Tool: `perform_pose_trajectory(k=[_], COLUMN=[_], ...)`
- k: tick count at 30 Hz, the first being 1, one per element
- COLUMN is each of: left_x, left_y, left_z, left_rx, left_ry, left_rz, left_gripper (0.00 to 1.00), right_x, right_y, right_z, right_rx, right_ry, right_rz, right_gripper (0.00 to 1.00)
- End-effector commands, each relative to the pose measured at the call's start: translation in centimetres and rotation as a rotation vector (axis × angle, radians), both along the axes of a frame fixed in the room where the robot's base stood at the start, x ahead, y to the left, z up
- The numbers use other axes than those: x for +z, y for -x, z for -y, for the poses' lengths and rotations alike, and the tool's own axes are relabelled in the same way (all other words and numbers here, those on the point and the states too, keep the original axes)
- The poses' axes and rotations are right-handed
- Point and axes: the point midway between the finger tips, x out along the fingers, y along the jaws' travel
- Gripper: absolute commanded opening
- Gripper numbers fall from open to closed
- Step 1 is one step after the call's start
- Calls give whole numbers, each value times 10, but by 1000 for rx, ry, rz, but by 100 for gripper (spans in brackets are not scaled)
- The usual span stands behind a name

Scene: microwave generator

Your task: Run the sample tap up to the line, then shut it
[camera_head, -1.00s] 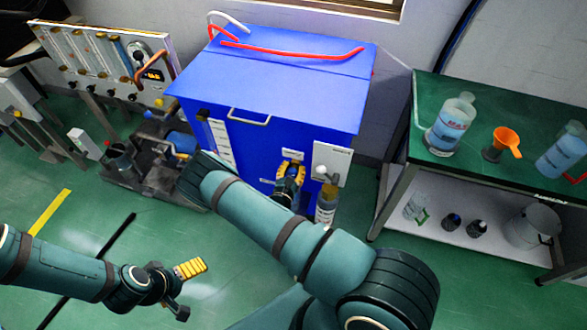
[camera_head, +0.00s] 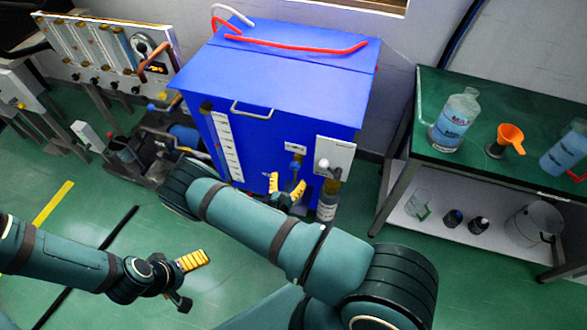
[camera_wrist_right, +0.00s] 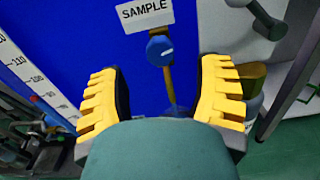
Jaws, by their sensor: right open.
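The sample tap is a round blue knob (camera_wrist_right: 160,50) with a white mark slanting slightly from horizontal, below the SAMPLE label (camera_wrist_right: 145,14) on the blue cabinet (camera_head: 250,150). In the head view the knob (camera_head: 295,164) shows just above my right gripper. My right gripper (camera_head: 287,186) is open and empty, its yellow fingers either side of and short of the knob, not touching it. A brass pipe runs down from the knob in the wrist view; its lower end and any vessel there are hidden by my gripper. My left gripper (camera_head: 188,280) is open and empty over the floor.
A white panel (camera_head: 335,155) with a grey knob is right of the tap, with a bottle (camera_head: 327,207) below. A white scale strip (camera_head: 228,150) is on the cabinet's left. The green bench (camera_head: 475,150) stands right, holding bottles and an orange funnel (camera_head: 510,136).

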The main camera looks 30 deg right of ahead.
Motion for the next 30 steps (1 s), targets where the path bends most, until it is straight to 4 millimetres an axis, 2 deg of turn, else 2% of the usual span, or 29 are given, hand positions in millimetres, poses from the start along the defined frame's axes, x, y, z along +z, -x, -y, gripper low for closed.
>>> perform_pose_trajectory(k=[3,7,21,27,30], left_x=[0,0,1,16,16], left_y=[0,0,0,3,3], left_z=[0,0,0,0,0], left_rx=[0,0,0,-2,-2], left_ry=[0,0,0,1,1], left_rz=[0,0,0,-7,-7], left_gripper=[97,97,97,97,97], right_x=[0,0,0,3,2], right_y=[14,24,31,49,49], right_z=[-17,-29,-36,-56,-58], right_rx=[2,1,0,-3,-2], right_ry=[0,0,-1,0,2], right_rz=[-1,-1,-1,-3,0], right_gripper=[65,65,65,65,65])
